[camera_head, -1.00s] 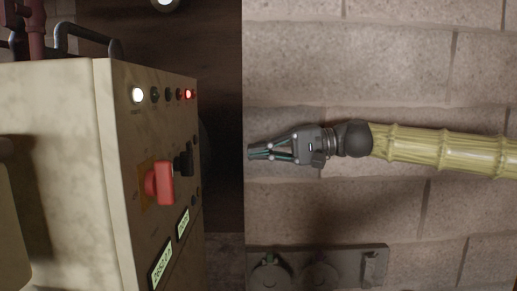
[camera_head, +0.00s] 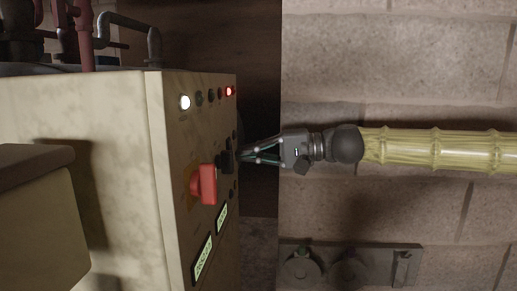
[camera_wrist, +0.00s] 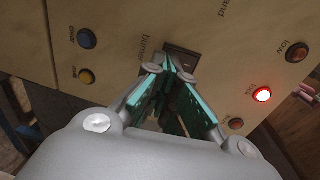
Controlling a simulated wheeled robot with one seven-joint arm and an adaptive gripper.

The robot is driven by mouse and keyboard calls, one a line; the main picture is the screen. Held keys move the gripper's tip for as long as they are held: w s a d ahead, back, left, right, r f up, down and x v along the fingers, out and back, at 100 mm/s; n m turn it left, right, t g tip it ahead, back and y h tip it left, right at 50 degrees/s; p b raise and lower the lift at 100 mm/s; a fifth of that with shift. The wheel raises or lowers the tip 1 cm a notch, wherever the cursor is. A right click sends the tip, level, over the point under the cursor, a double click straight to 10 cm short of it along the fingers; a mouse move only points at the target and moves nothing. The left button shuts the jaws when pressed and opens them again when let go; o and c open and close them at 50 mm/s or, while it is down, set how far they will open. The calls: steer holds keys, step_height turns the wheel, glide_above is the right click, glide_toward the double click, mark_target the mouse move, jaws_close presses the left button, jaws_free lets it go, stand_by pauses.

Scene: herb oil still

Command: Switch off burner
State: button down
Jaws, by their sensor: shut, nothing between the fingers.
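The burner switch is a dark rectangular piece (camera_wrist: 181,52) beside the label "burner" on the tan panel in the wrist view. In the head view a black switch (camera_head: 227,160) juts from the control panel (camera_head: 185,230), just right of a large red knob (camera_head: 208,184). My gripper (camera_head: 242,157) is shut and empty, pointing left, with its tips at the black switch. In the wrist view my gripper's fingertips (camera_wrist: 170,64) meet at the near edge of the burner switch and partly hide it. I cannot tell whether they touch it or which way the switch is set.
A white lamp (camera_head: 185,102) and a red lamp (camera_head: 229,91) are lit on the panel. A stone wall (camera_head: 400,60) stands behind my arm, with a valve plate (camera_head: 375,268) below.

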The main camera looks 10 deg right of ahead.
steer(key=shift+a, duration=0.2)
stand_by(0.3)
steer(key=shift+w+a+f+b, duration=0.15)
steer(key=shift+a+b, duration=0.15)
steer(key=shift+b, duration=0.3)
steer(key=shift+d, duration=0.1)
steer(key=s+d+f+b, duration=0.1)
steer(key=s+d+b, duration=0.1)
steer(key=d, duration=1.1)
steer(key=shift+s+d+f+b, duration=0.15)
steer(key=shift+s+f+b, duration=0.25)
steer(key=shift+s, duration=0.4)
